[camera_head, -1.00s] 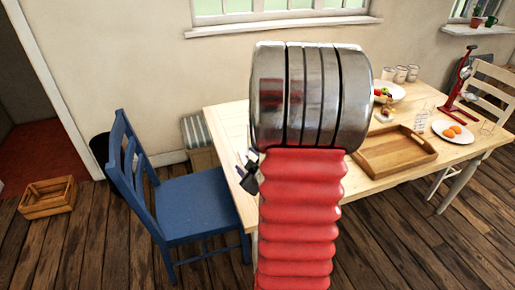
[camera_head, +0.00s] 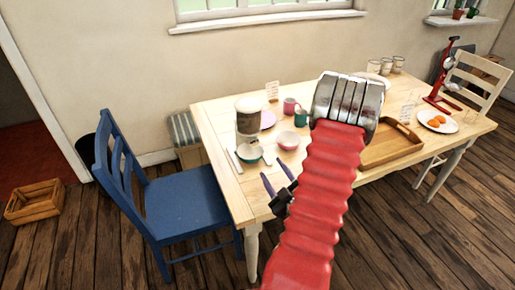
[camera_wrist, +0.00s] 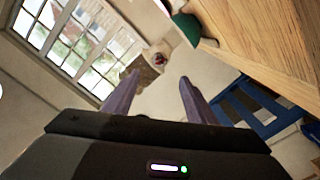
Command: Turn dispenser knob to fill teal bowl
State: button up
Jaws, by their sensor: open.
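The dispenser (camera_head: 248,122) stands on the left part of the table in the head view, with a pale lid and a clear, brownish body. Its knob is too small to make out. The teal bowl (camera_head: 251,157) is directly in front of the dispenser's base; its contents are unclear. My gripper (camera_head: 277,176) is open and empty near the table's front edge, in front and to the right of the bowl, apart from both. In the wrist view the two fingers (camera_wrist: 160,78) are spread with nothing between them. A green object (camera_wrist: 188,30) shows at the top; I cannot tell which.
A small card (camera_head: 272,91) stands behind. A wooden tray (camera_head: 392,150) lies further right, partly behind my arm. A blue chair (camera_head: 185,205) stands left of the table.

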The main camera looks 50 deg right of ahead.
aim_at(256, 144)
jog(key=x, duration=1.4)
jog(key=shift+c, duration=0.5)
jog(key=c, duration=0.9)
jog(key=shift+c, duration=0.2)
